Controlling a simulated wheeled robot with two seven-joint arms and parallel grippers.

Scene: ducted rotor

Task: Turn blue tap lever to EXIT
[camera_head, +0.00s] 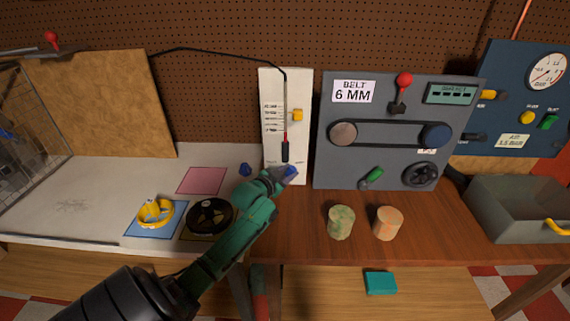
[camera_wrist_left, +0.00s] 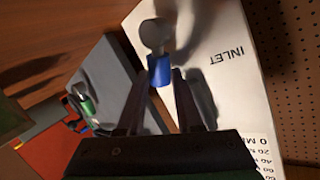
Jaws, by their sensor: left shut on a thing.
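The blue tap lever (camera_wrist_left: 160,71) sits on a round grey tap body (camera_wrist_left: 156,34) on the white gauge board (camera_head: 299,140). My left gripper (camera_wrist_left: 160,76) is shut on the blue lever, one finger on each side of it. In the head view, my green left gripper (camera_head: 277,180) reaches the foot of the board, where some blue (camera_head: 290,171) shows at its tip. The word INLET (camera_wrist_left: 227,52) is printed on the board beside the tap. I cannot see an EXIT mark. My right gripper is not in view.
A grey belt panel (camera_head: 330,165) with a red lever (camera_head: 404,79) and green handle (camera_head: 374,177) stands to the right. Two short cylinders (camera_head: 341,222) (camera_head: 388,223) stand before it. A black spool (camera_head: 210,217) and yellow ring (camera_head: 156,213) lie left of my arm.

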